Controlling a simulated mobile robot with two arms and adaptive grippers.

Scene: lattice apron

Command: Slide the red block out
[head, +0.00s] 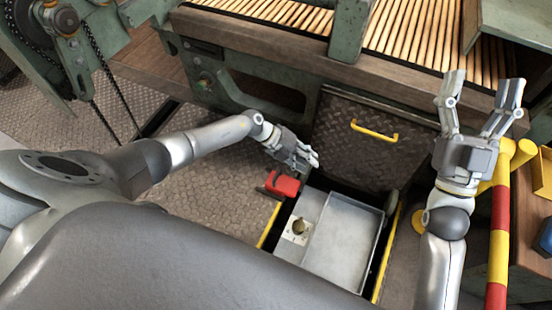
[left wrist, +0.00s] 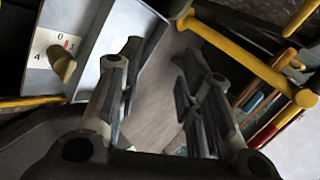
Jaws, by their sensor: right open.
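The red block (head: 285,186) sits at the left edge of the floor opening, beside the upper left of the grey metal tray (head: 345,238). Dark parts adjoin its left side. My left gripper (head: 315,162) is just above and right of the block in the head view, apart from it. In the left wrist view its fingers (left wrist: 155,75) are spread with nothing between them. I cannot make out the red block there. My right gripper (head: 483,90) is open and empty, raised at the right.
A brass knob (head: 299,226) stands on a white numbered plate left of the tray; the knob also shows in the left wrist view (left wrist: 63,66). A panel with a yellow handle (head: 374,131) stands behind the opening. A red-yellow post (head: 499,215) is at the right. Textured floor lies left.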

